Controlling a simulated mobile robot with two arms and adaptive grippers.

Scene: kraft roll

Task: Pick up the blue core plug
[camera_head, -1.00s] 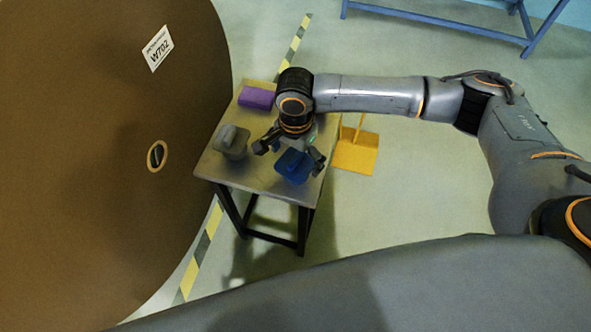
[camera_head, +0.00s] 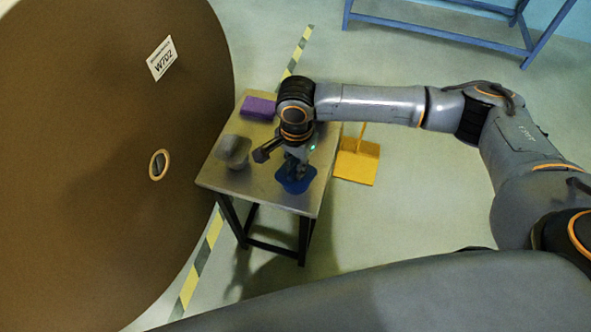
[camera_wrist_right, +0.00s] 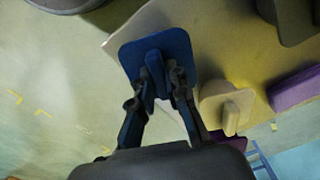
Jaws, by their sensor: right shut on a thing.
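The blue core plug (camera_head: 296,179) is at the front right of the small metal-topped table (camera_head: 240,184). It has a square flange and a raised grip in its middle, clear in the right wrist view (camera_wrist_right: 173,46). My right gripper (camera_head: 297,170) reaches down from above and is shut on the plug's grip. It also shows in the right wrist view (camera_wrist_right: 160,82), a finger on each side of the grip. I cannot tell whether the plug is resting on the table or just above it. My left gripper is not in view.
A grey plug (camera_head: 233,150) stands at the left of the table and a purple block (camera_head: 258,107) at the back. A large brown kraft roll (camera_head: 90,150) fills the left. A yellow wedge-like object (camera_head: 357,165) is on the floor to the right. A blue frame (camera_head: 440,18) stands farther back.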

